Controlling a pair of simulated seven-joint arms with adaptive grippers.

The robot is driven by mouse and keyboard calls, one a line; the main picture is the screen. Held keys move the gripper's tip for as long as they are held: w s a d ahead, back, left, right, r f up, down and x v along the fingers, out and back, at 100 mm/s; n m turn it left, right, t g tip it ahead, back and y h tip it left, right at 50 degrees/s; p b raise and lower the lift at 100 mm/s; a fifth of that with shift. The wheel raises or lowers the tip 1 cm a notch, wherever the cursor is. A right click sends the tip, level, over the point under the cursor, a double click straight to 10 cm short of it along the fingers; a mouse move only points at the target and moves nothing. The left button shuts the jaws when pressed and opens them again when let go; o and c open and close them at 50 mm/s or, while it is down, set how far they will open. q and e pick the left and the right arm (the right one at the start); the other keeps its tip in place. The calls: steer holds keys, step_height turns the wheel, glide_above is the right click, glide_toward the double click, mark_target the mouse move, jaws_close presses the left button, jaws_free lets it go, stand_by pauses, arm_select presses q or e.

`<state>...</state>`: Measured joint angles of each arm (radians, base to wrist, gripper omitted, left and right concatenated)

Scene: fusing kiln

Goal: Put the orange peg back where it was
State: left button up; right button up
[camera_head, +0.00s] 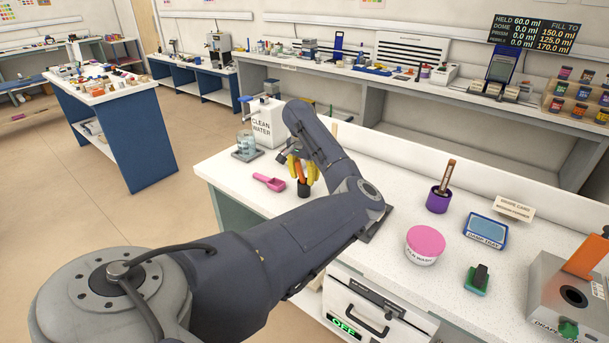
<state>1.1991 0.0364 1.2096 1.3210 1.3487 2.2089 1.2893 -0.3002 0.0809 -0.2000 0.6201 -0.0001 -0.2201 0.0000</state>
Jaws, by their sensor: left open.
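The orange peg (301,172) is upright near the back left of the white worktop. The gripper and arm hide the peg's top. I cannot tell whether the fingers touch it. My right gripper is not in view.
A pink scoop (269,182) lies just left of the dark red base. A glass jar (246,143) and a clean water tank (265,122) stand behind it. A purple cup (438,201), a pink-lidded tub (425,244) and a blue tray (486,231) are farther right.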

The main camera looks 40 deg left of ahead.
mark_target(302, 171)
arm_select(q)
steer(key=shift+r, duration=0.15)
step_height(302, 171, up, 12)
steer(key=s, duration=0.1)
stand_by(0.6)
steer(key=shift+s, duration=0.15)
